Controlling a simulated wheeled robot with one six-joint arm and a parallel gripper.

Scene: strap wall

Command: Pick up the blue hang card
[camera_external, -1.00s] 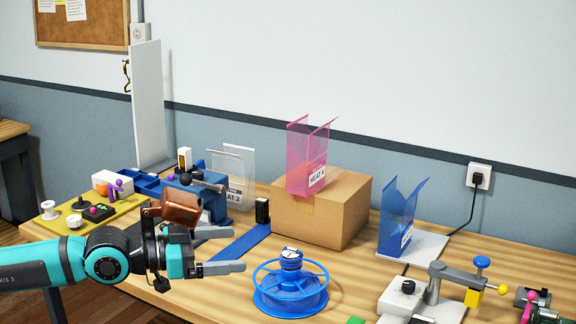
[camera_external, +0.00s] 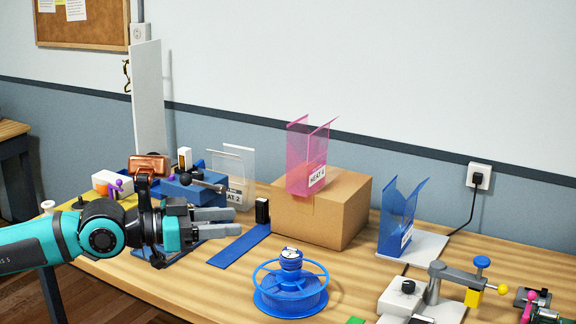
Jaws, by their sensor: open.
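No single thing is plainly marked as a blue hang card. A blue see-through folded piece with a white label (camera_external: 397,217) stands upright on a pale plate at the right. A flat blue strip (camera_external: 238,246) lies on the table with a small black block (camera_external: 262,211) at its far end. I cannot tell whether either is the card. My gripper (camera_external: 238,222) is open and empty, its fingers pointing right. In the picture it lies just left of the strip and well left of the folded piece. My arm hides part of the table's left side.
A blue spool with a dial (camera_external: 290,282) stands front centre. A cardboard box (camera_external: 340,210) bears a pink see-through holder (camera_external: 308,158). A grey clamp fixture (camera_external: 440,290) is front right. Bare table lies left of the spool.

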